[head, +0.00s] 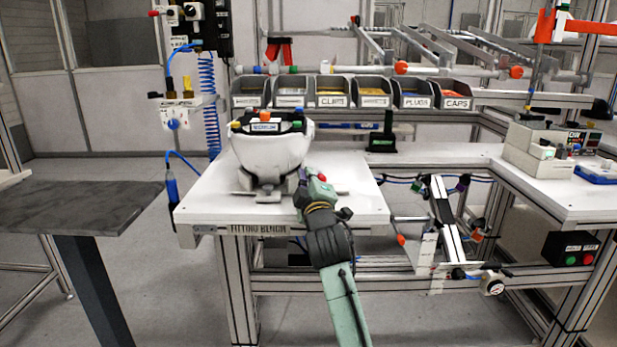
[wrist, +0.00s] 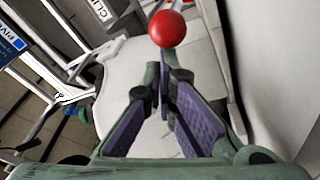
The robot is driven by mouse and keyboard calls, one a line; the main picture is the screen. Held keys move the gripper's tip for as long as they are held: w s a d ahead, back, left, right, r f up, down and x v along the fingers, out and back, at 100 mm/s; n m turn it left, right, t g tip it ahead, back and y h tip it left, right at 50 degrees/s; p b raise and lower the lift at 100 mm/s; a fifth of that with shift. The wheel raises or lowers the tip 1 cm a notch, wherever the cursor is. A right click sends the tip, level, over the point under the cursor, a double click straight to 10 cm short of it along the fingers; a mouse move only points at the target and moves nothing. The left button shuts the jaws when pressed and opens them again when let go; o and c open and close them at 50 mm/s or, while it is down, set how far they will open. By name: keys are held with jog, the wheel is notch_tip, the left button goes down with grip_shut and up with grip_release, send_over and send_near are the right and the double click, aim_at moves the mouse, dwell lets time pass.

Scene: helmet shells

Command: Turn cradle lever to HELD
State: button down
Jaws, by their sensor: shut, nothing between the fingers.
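The lever's red ball knob (wrist: 173,29) shows just beyond my gripper's fingertips in the wrist view. In the head view the red knob (head: 322,178) is at the right side of the cradle, close to my gripper (head: 305,175). My gripper (wrist: 165,82) has its purple-padded fingers brought together at the tips, with nothing between them. Whether the fingertips touch the lever is unclear.
The white fitting bench (head: 353,203) has clear surface right of the cradle. Labelled bins (head: 374,92) stand behind it. A dark table (head: 75,208) is at the left. A blue coiled hose (head: 208,105) hangs behind the helmet's left side.

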aim_at(323, 178)
jog(key=shift+s+d+b, duration=0.15)
jog(key=shift+d+b, duration=0.3)
jog(key=shift+d, duration=0.2)
jog(key=shift+s+d+f+b, duration=0.1)
jog(key=shift+d+f+b, duration=0.05)
jog(key=shift+d+b, duration=1.25)
jog(key=shift+d, duration=0.55)
jog(key=shift+w+d+b, duration=0.4)
jog(key=shift+d+b, duration=0.05)
jog(key=shift+d, duration=0.4)
jog(key=shift+d, duration=0.1)
